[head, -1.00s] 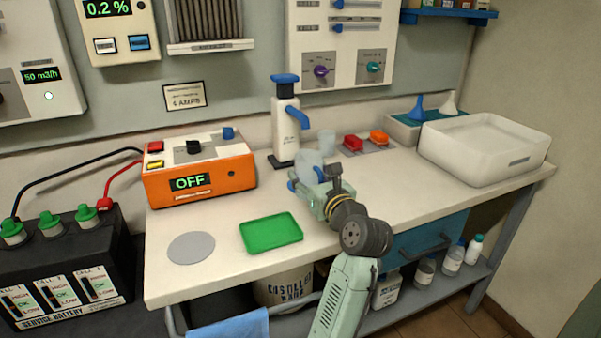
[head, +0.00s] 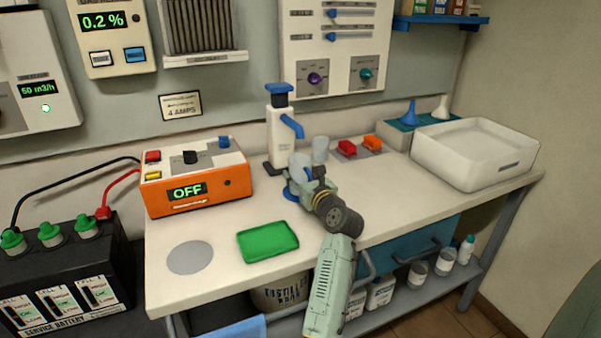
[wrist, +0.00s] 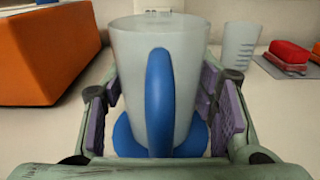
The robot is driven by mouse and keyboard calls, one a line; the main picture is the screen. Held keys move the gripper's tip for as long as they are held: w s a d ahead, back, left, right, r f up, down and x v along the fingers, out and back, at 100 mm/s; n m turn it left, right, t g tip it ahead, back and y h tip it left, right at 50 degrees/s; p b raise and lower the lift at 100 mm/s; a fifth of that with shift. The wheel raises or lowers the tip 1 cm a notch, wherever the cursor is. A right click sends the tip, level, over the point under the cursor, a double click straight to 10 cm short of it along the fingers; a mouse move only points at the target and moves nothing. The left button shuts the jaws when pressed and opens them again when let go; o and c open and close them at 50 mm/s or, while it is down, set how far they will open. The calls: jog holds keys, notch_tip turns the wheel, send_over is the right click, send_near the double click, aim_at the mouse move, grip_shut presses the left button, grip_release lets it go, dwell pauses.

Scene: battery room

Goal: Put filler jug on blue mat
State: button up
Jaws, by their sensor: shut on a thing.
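The filler jug (wrist: 188,75) is a clear, frosted cup with a blue handle facing the wrist camera. It looks upright. In the head view the jug (head: 299,161) is partly hidden behind my gripper (head: 308,184). My gripper's pads sit on both sides of the jug in the wrist view, shut on it. The round blue mat (wrist: 127,140) shows on both sides of the jug's base. The mat's left edge shows in the head view (head: 289,194). The jug's base is over the mat; I cannot tell whether it touches.
A white pump dispenser (head: 281,135) and a clear beaker (head: 320,149) stand just behind the jug. An orange charger (head: 215,194) is to the left. A green tray (head: 268,241) and a grey disc (head: 189,257) lie in front. A white basin (head: 470,160) is at right.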

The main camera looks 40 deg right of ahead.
jog(key=shift+f, duration=0.1)
jog(key=o, duration=1.2)
jog(key=shift+o, duration=0.2)
jog(key=shift+r, duration=0.2)
jog(key=b+v, duration=0.2)
jog(key=v, duration=1)
